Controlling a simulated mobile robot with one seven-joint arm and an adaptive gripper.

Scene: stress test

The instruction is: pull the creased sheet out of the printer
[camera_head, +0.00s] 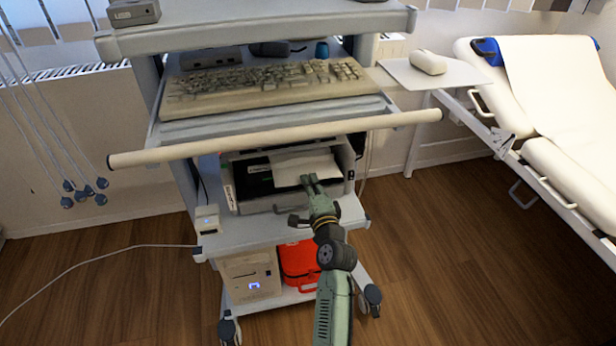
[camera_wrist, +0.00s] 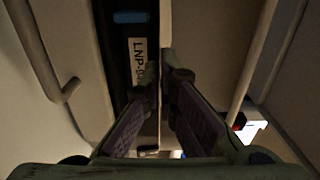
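The white sheet (camera_head: 305,167) sticks out of the front of the printer (camera_head: 240,197) on the cart's middle shelf. Its back part is inside the printer. My gripper (camera_head: 308,181) is at the sheet's front edge, in front of the printer's opening. In the wrist view my gripper (camera_wrist: 161,75) has its two fingers close together, with a narrow gap between the tips. A pale, thin edge runs up past the tips; I cannot tell whether it is the sheet, or whether the fingers touch it. The printer's dark front with a white label (camera_wrist: 138,62) shows left of the fingers.
A pale horizontal bar (camera_head: 275,138) crosses above the printer, below the keyboard (camera_head: 265,88). A small white box (camera_head: 207,219) stands on the shelf left of the printer. A red case (camera_head: 300,265) is on the lower shelf. Open floor lies to the right.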

